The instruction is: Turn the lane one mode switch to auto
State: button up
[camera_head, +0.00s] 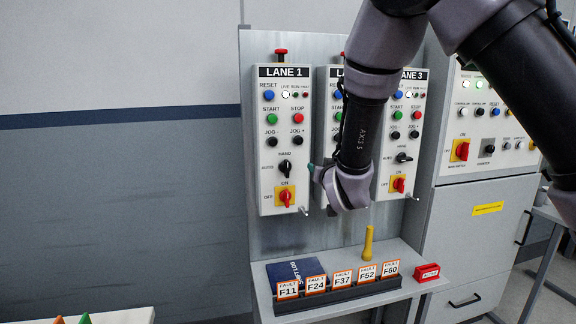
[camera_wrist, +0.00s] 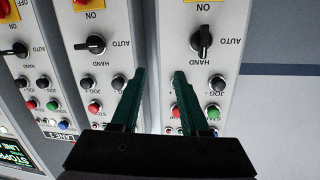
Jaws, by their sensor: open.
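The LANE 1 panel (camera_head: 265,140) is the leftmost of three white control panels. Its black mode switch (camera_head: 285,167) has AUTO at its left and HAND above. In the wrist view, which is upside down, this switch (camera_wrist: 201,40) is at upper right, its bar roughly upright, in line with HAND; which end points is hard to tell. My gripper (camera_head: 318,174) is beside the panel's right edge, by the lane 2 panel. In the wrist view its green fingers (camera_wrist: 160,74) are apart and empty, below and left of the switch, near the gap between panels.
A red-yellow rotary switch (camera_head: 286,197) sits below the mode switch, and JOG buttons (camera_head: 284,142) above. My arm hides much of the lane 2 panel. A shelf below holds a blue book (camera_head: 283,270), fault cards (camera_head: 315,284) and a yellow peg (camera_head: 368,244). Left of LANE 1 is bare wall.

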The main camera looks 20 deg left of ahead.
aim_at(288, 164)
jog(key=s+a+f+n+y, duration=0.1)
jog(key=s+a+n+y, duration=0.15)
jog(key=s+a, duration=0.2)
jog(key=x, duration=1.1)
jog(key=shift+w+a, duration=0.2)
jog(key=shift+a, duration=0.1)
grip_shut()
